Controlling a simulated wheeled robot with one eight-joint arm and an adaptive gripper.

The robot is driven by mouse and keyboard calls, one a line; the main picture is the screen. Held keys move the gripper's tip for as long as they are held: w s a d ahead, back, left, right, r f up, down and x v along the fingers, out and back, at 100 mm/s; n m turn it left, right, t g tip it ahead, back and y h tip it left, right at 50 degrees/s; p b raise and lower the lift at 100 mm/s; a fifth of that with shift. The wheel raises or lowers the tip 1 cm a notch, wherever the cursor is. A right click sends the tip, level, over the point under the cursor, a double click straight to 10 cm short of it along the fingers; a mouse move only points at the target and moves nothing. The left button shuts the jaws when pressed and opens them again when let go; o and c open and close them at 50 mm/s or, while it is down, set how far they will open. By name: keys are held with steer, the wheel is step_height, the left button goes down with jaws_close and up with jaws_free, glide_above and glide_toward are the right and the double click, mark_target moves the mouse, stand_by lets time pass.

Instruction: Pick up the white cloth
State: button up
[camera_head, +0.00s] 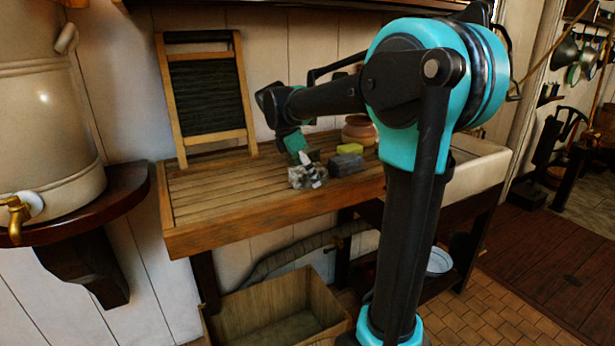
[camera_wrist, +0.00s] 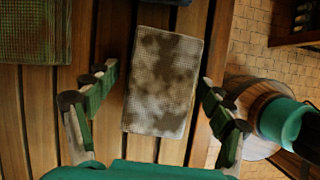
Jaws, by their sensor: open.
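The white cloth (camera_wrist: 163,82) is a folded, brown-stained rectangle lying on the slatted wooden worktop (camera_wrist: 108,135). My gripper (camera_wrist: 157,84) is open, with one finger on either side of the cloth and a visible gap at each side. Nothing is held. In the head view a mottled whitish piece (camera_head: 301,178), which looks like the cloth, lies near the front of the worktop (camera_head: 225,199), under my gripper. How high the fingertips are above the wood is hard to tell.
A dark green textured cloth or pad (camera_wrist: 35,32) lies near the white one. A grey block (camera_head: 346,164), a yellow block (camera_head: 350,149) and a clay pot (camera_head: 360,129) stand to the right. A washboard (camera_head: 206,92) leans at the back. The worktop's left part is clear.

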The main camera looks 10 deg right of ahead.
steer(key=shift+c, duration=0.6)
steer(key=c, duration=1.2)
steer(key=shift+r, duration=0.1)
step_height(320, 180, up, 24)
steer(key=shift+r, duration=0.15)
